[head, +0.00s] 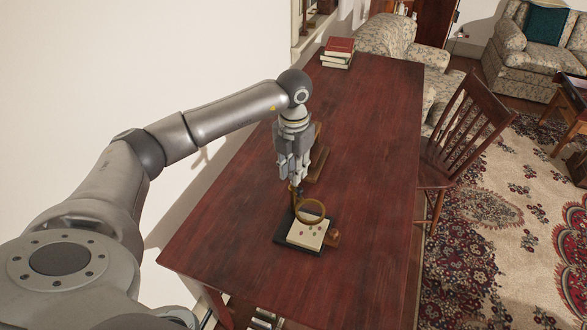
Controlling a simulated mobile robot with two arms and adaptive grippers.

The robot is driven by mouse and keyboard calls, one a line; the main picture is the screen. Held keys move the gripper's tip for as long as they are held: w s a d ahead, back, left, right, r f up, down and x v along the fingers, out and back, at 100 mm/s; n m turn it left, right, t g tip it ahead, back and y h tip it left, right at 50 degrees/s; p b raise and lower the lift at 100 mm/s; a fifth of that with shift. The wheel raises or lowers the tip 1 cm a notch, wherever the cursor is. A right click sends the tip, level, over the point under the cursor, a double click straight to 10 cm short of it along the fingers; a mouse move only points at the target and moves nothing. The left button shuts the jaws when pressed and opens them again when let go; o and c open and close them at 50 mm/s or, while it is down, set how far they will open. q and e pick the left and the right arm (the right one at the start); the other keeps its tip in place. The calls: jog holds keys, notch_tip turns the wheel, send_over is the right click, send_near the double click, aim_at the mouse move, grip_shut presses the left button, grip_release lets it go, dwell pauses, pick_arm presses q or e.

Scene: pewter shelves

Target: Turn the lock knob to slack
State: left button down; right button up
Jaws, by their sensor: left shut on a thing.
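My left gripper (293,183) reaches down over the dark red wooden table and is shut on the small lock knob (293,190) of a magnifier stand. The knob is mostly hidden by the fingers, so its turn cannot be read. A brass-coloured magnifier ring (310,212) is just below and right of the fingertips. Under the ring lies a pale card with small dark spots (307,234), on a black base (284,239). My right gripper is not in view.
The wooden table (375,130) is mostly clear. A brown wooden piece (318,165) stands behind the gripper. Stacked books (338,52) lie at the far end. A wooden chair (462,145) is at the right edge, and a white wall is on the left.

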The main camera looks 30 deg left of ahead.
pick_arm(q)
jog(key=shift+r, duration=0.1)
jog(key=c, duration=1.2)
grip_release()
notch_tip(320, 180, up, 12)
